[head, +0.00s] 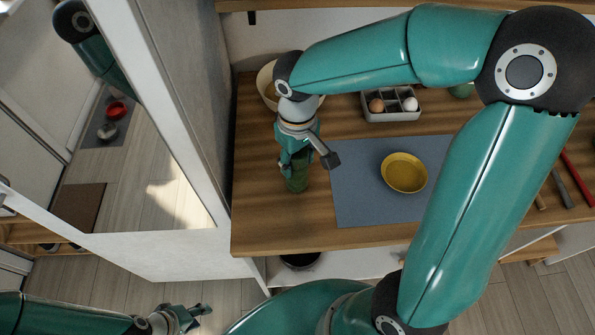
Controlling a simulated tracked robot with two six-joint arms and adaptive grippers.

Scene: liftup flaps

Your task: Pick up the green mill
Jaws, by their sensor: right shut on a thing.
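The green mill (297,178) is a small dark green cylinder near the front left of the wooden counter, just left of the blue-grey mat. My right gripper (298,164) reaches down from above and is shut on the mill, with its fingers hiding the upper part. The mill looks upright; I cannot tell whether its base touches the counter. My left gripper (190,314) is low at the bottom of the view, over the floor and away from the counter. Its fingers look spread apart and hold nothing.
A yellow bowl (404,172) sits on the blue-grey mat (355,206). A grey egg tray (391,117) and a cream bowl (265,82) stand behind. Utensils (562,189) lie at the right. A tall mirrored panel (190,130) borders the counter's left side.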

